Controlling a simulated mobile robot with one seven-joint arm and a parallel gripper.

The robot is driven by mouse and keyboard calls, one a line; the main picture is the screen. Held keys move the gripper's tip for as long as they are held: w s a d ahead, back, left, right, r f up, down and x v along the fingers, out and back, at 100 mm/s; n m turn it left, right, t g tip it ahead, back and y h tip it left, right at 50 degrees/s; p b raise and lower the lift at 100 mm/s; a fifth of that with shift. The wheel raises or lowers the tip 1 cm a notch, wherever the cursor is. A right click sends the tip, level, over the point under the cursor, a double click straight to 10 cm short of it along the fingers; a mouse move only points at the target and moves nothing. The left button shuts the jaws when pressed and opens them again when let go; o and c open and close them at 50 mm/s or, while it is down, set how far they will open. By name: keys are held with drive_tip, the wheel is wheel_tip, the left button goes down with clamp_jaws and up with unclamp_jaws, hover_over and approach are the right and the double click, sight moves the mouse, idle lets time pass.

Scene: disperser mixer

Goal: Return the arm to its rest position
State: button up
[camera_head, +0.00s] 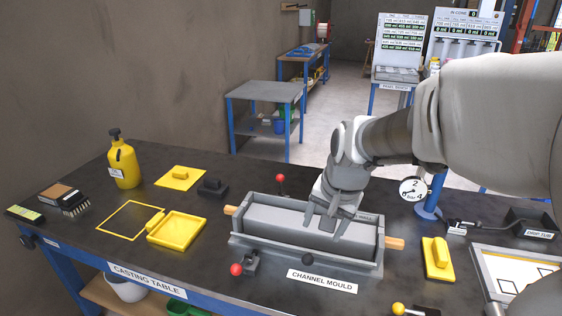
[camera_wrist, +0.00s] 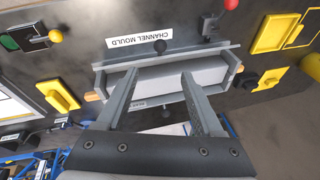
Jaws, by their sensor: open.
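My gripper (camera_head: 335,222) is at the right part of the grey channel mould (camera_head: 290,250), with its fingers over the mould's trough. In the wrist view my gripper (camera_wrist: 158,78) has its two fingers spread apart. A pale grey bar (camera_wrist: 165,78) lies in the channel mould (camera_wrist: 236,58), between and behind the fingers. I cannot tell whether the fingers touch the bar. My arm (camera_head: 400,135) reaches in from the right above the table.
The black casting table (camera_head: 100,250) holds a yellow bottle (camera_head: 123,163), yellow trays (camera_head: 176,231), a brush (camera_head: 75,207), a red-knobbed clamp (camera_head: 244,265) and a pressure gauge (camera_head: 413,189). A yellow float (camera_head: 437,258) lies right of the mould.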

drive_tip(key=s+r+n+t+p, duration=0.1)
drive_tip(key=s+r+n+p, duration=0.1)
drive_tip(key=s+r, duration=0.3)
drive_tip(key=s+r+n+p, duration=0.3)
drive_tip(key=s+r+n, duration=0.1)
drive_tip(key=s, duration=0.8)
drive_tip(key=shift+d+r+t+h, duration=0.4)
drive_tip(key=shift+r, duration=0.5)
drive_tip(key=shift+w+a+n, duration=0.1)
drive_tip(key=shift+a+n, duration=0.05)
drive_tip(key=shift+n, duration=0.15)
